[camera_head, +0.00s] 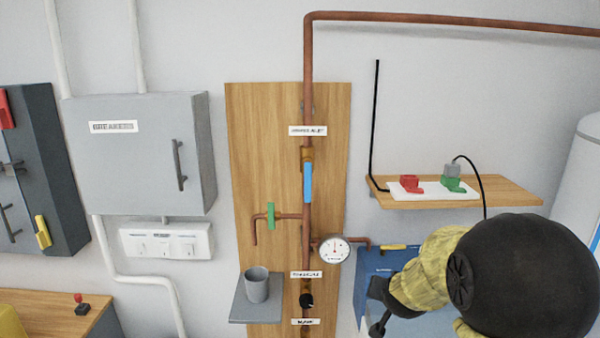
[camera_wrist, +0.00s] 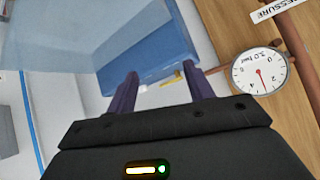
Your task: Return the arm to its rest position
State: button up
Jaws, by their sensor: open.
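My arm shows at the lower right in the head view, as a large black round part and a yellowish patterned section. My gripper (camera_head: 377,308) is at the arm's left end, in front of the blue box (camera_head: 373,268) and below the pressure gauge. In the wrist view my gripper (camera_wrist: 163,83) has two dark purple fingers set apart. Nothing is between them. Past the fingertips are the blue box (camera_wrist: 150,50) and a small yellow handle (camera_wrist: 171,79). The gauge (camera_wrist: 259,72) is to the right of the fingers and apart from them.
A wooden board (camera_head: 265,150) carries copper pipe, a blue-handled valve (camera_head: 308,182), a green valve (camera_head: 271,215) and the gauge (camera_head: 334,249). A grey cup (camera_head: 257,285) stands on a small shelf (camera_head: 243,305). A wooden shelf (camera_head: 510,191) with plugs is above my arm. A white tank (camera_head: 580,170) is at right.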

jog(key=s+a+f+n+g, duration=0.1)
jog(key=s+a+g, duration=0.1)
jog(key=s, duration=0.5)
jog(key=s+a+f+n+g+y, duration=0.1)
jog(key=s+a+f+n+g, duration=0.1)
jog(key=s, duration=0.5)
jog(key=s+a+f+n+g+y+p, duration=0.1)
jog(key=s+a+g, duration=0.1)
jog(key=s, duration=0.5)
jog(key=shift+s+f+n+g, duration=0.35)
jog(key=shift+n+g, duration=0.05)
